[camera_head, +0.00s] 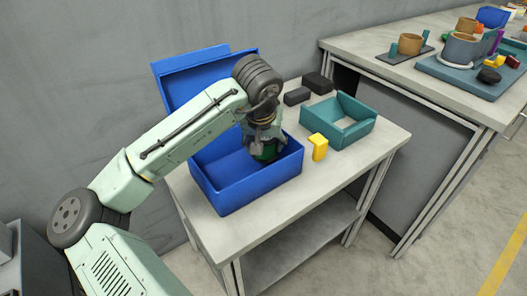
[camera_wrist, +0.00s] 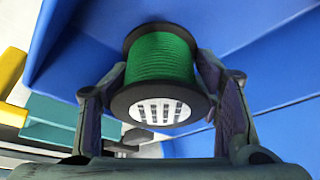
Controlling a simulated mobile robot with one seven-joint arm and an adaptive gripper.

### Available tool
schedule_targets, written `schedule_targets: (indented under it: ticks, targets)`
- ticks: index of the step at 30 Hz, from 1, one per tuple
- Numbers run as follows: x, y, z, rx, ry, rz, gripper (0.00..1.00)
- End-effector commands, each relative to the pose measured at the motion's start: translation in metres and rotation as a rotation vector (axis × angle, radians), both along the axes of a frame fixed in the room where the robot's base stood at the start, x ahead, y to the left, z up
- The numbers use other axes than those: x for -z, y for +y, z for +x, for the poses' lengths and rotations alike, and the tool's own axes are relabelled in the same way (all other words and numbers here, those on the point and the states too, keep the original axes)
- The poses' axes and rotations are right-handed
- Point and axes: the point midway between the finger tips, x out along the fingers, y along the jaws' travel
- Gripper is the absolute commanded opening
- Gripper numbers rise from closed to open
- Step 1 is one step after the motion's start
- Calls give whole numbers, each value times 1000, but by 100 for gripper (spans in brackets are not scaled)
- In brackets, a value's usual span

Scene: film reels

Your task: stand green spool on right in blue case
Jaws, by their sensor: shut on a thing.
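The blue case (camera_head: 232,196) stands on the near table with its lid (camera_head: 182,82) raised at the back. My gripper (camera_head: 265,147) is at the right end of the case opening, shut on the green spool (camera_head: 266,155). In the wrist view the green spool (camera_wrist: 160,62) has black flanges and a white slotted end facing the camera. The fingers of my gripper (camera_wrist: 162,75) grip it from both sides. Blue case walls (camera_wrist: 262,60) show around it. Whether the spool touches the case floor is hidden.
A yellow block (camera_head: 319,148) stands just right of the case. A teal open box (camera_head: 340,128) and two dark blocks (camera_head: 297,96) lie behind it. The table's front right is clear. Another table (camera_head: 400,62) at right holds several objects.

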Motion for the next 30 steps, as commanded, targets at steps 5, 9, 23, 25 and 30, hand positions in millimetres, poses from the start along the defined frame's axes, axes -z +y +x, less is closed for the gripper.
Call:
schedule_targets:
  ticks: [5,9,23,25,30]
  targets:
    - [24,1,0,-1,1,1,19]
    - [29,0,0,0,-1,-1,19]
    - [32,0,0,0,0,0,66]
    - [32,0,0,0,0,0,71]
    - [32,0,0,0,0,0,79]
